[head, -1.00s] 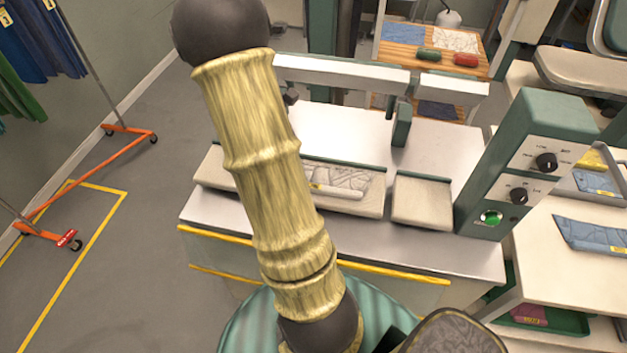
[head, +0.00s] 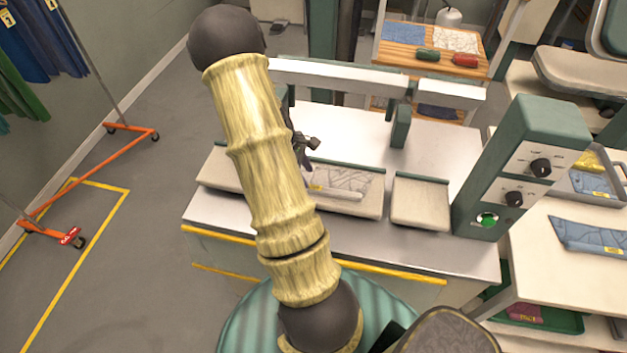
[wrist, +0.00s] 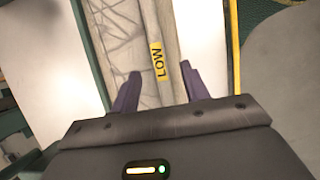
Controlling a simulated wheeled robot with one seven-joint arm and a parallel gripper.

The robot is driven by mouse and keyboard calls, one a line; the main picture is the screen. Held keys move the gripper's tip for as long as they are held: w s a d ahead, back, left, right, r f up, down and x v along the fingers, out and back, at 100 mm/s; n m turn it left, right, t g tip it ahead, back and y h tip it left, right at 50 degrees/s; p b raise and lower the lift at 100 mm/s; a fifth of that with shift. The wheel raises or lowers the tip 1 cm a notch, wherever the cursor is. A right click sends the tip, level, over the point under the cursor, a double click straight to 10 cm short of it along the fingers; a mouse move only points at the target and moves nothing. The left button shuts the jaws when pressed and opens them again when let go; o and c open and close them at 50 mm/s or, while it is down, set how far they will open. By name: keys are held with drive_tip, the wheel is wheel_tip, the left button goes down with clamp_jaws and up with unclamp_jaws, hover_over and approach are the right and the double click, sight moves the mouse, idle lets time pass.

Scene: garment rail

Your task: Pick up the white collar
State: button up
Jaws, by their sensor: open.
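The white collar (head: 348,181) lies flat on the long padded bed (head: 370,205) of the press. It is pale with thin grey vein lines, has a plain band along its near edge, and carries a small yellow tag. In the wrist view the collar (wrist: 125,42) runs away from me, and its yellow tag reads LOW. My gripper (wrist: 160,72) is open and empty there, with its two dark fingers apart on either side of the tag and band. In the head view my arm hides part of the bed and most of the gripper.
A second pad (head: 420,203) sits to the right on the steel press table. A green control box (head: 525,165) with knobs and a green button stands beyond it. A blue folded garment (head: 590,235) lies on the right table. An orange-based rail (head: 100,175) stands left.

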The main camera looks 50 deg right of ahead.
sight(315, 176)
drive_tip(key=shift+f, duration=0.1)
drive_tip(key=shift+w+p+x, duration=0.15)
drive_tip(key=shift+p+x, duration=0.45)
drive_tip(key=shift+x, duration=0.7)
drive_tip(key=shift+w+p+x, duration=0.15)
drive_tip(key=shift+p+x, duration=0.45)
drive_tip(key=shift+x, duration=0.7)
drive_tip(key=shift+f, duration=0.1)
clamp_jaws()
